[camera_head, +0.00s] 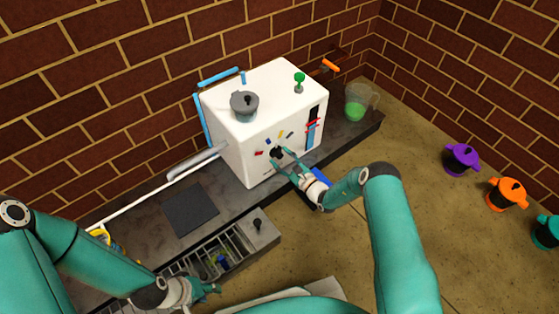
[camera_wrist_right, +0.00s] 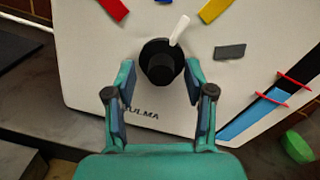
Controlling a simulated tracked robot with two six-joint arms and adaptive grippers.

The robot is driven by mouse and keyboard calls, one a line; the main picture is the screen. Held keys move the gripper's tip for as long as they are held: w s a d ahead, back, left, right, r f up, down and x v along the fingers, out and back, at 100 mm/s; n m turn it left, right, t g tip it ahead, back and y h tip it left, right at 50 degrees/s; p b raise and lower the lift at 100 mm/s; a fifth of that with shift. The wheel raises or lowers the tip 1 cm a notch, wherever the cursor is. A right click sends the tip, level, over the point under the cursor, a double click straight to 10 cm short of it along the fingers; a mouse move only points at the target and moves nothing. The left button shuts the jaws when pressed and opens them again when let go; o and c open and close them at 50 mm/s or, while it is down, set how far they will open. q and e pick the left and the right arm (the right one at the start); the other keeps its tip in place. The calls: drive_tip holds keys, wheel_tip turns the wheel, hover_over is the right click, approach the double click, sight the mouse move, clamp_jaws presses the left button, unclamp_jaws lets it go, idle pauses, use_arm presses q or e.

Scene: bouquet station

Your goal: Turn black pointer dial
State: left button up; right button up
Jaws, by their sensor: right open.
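The black pointer dial (camera_wrist_right: 161,64) is on the front face of a white box-shaped machine (camera_head: 238,130). Its white pointer tilts up and slightly right in the right wrist view, toward the gap between the yellow and grey marks. The dial also shows in the head view (camera_head: 277,152), partly hidden by my fingers. My right gripper (camera_head: 282,158) is open in front of the dial. In the right wrist view its fingers (camera_wrist_right: 160,78) stand on either side of the dial's lower part; contact cannot be told. My left gripper (camera_head: 212,289) is by the drawer, its fingers seemingly apart.
Red, blue, yellow and grey marks surround the dial. A slider with red clips (camera_head: 312,130) is at the machine's right. A grey pot (camera_head: 244,105) and green knob (camera_head: 299,78) are on top. A jug (camera_head: 357,102) stands right; an open drawer (camera_head: 262,236) juts out below. Colored pots stand far right.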

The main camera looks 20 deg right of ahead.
clamp_jaws()
drive_tip(key=shift+f+m+b, duration=0.15)
drive_tip(key=shift+m+b, duration=0.15)
drive_tip(key=shift+m, duration=0.6)
drive_tip(key=shift+a+m, duration=0.1)
drive_tip(key=shift+m, duration=0.6)
drive_tip(key=shift+c, duration=0.8)
unclamp_jaws()
drive_tip(key=shift+o, duration=0.8)
